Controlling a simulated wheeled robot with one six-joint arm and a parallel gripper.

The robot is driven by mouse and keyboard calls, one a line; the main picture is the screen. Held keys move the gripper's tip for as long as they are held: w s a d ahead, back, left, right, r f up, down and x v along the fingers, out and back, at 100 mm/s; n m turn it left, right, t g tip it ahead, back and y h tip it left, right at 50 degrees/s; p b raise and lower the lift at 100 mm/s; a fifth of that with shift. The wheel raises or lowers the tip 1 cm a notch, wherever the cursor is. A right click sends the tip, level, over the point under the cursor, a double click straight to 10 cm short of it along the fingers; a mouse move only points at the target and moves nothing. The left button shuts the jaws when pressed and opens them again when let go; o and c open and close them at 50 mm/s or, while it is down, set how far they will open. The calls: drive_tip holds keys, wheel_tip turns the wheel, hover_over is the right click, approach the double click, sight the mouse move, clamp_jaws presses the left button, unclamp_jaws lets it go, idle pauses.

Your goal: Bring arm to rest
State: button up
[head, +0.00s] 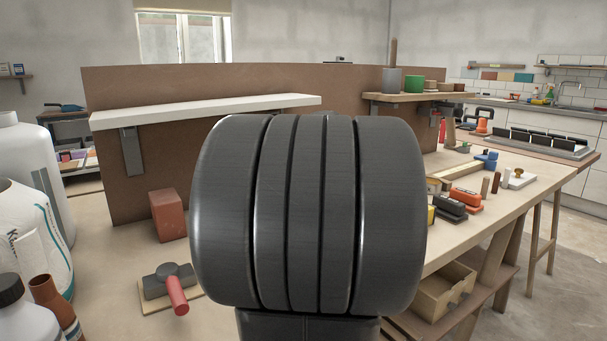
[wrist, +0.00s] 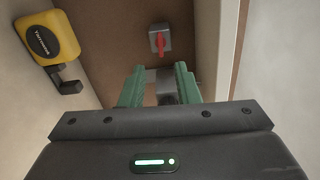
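In the wrist view my gripper (wrist: 158,84) shows two green fingers standing apart, with a gap between them. A grey part shows low in the gap, and I cannot tell what it is; no held object is clear. Beyond the fingertips a grey switch box with a red lever (wrist: 159,41) is on a brown surface, apart from the gripper. In the head view my own dark, ribbed arm part fills the middle and hides what lies behind it. My gripper is not visible there.
A yellow tape measure (wrist: 47,38) is at upper left in the wrist view. In the head view a workbench (head: 545,178) with tools stands right. A white shelf (head: 205,110) is on a brown panel (head: 110,88).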

drive_tip(key=x, duration=1)
drive_tip(key=shift+w, duration=0.2)
drive_tip(key=shift+a, duration=0.15)
drive_tip(key=v, duration=1.4)
drive_tip(key=w+a+m+p, duration=0.7)
drive_tip(key=w+m+p, duration=0.3)
drive_tip(key=p, duration=0.4)
drive_tip(key=shift+w+a+r+m+p, duration=0.3)
drive_tip(key=shift+w+m+p, duration=0.1)
drive_tip(key=shift+w, duration=0.45)
drive_tip(key=shift+f, duration=0.1)
